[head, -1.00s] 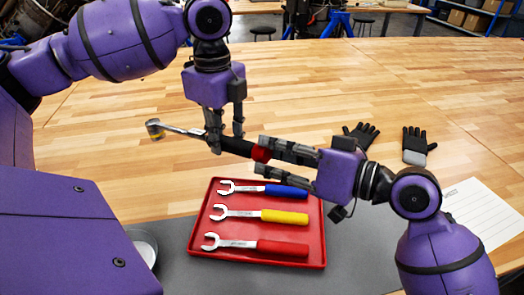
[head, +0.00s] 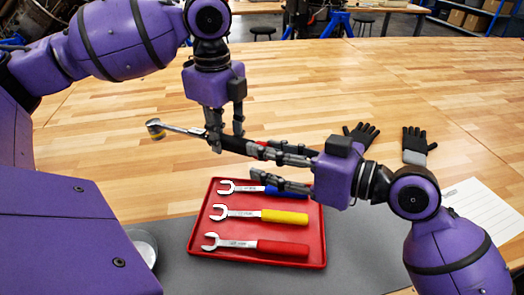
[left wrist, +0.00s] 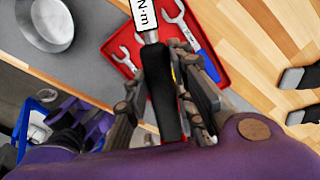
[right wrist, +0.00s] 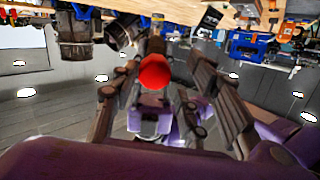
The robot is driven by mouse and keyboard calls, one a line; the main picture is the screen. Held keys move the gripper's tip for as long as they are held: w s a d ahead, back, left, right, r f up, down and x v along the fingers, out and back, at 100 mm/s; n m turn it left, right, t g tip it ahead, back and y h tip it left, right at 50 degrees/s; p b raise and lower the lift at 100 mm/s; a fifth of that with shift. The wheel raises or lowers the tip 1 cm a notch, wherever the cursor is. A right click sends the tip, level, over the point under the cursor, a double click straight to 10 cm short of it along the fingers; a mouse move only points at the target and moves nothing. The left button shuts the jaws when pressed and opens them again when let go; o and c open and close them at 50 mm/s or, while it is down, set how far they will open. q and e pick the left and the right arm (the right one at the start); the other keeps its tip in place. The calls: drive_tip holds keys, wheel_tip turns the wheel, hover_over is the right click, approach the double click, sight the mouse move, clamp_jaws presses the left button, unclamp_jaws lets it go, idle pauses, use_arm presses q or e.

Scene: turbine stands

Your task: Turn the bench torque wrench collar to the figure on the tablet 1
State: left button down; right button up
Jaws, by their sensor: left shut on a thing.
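The torque wrench lies nearly level above the bench in the head view, its round head (head: 156,129) to the left. My left gripper (head: 226,141) is shut on its black handle, which shows in the left wrist view (left wrist: 161,90). A white label marked N·m (left wrist: 145,14) sits beyond the handle. The red collar end (head: 262,144) is partly hidden by my right gripper's upper finger. My right gripper (head: 252,162) is open; in the right wrist view the round red end (right wrist: 155,72) shows between its spread fingers. No tablet is in view.
A red tray (head: 195,240) below holds blue-, yellow- and red-handled spanners on a grey mat (head: 345,255). Black gloves (head: 414,142) and a printed sheet (head: 478,212) lie to the right. A metal dish (head: 146,247) is at lower left. The bench beyond is clear.

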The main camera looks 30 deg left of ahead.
use_arm(q)
drive_tip(key=shift+s, duration=0.1)
use_arm(e)
drive_tip(key=shift+o, duration=0.7)
drive_tip(key=shift+w, duration=0.15)
drive_tip(key=shift+d, duration=0.15)
drive_tip(key=d, duration=0.4)
drive_tip(key=shift+d+r, duration=0.35)
drive_tip(key=shift+d, duration=0.05)
use_arm(q)
drive_tip(key=shift+d, duration=0.1)
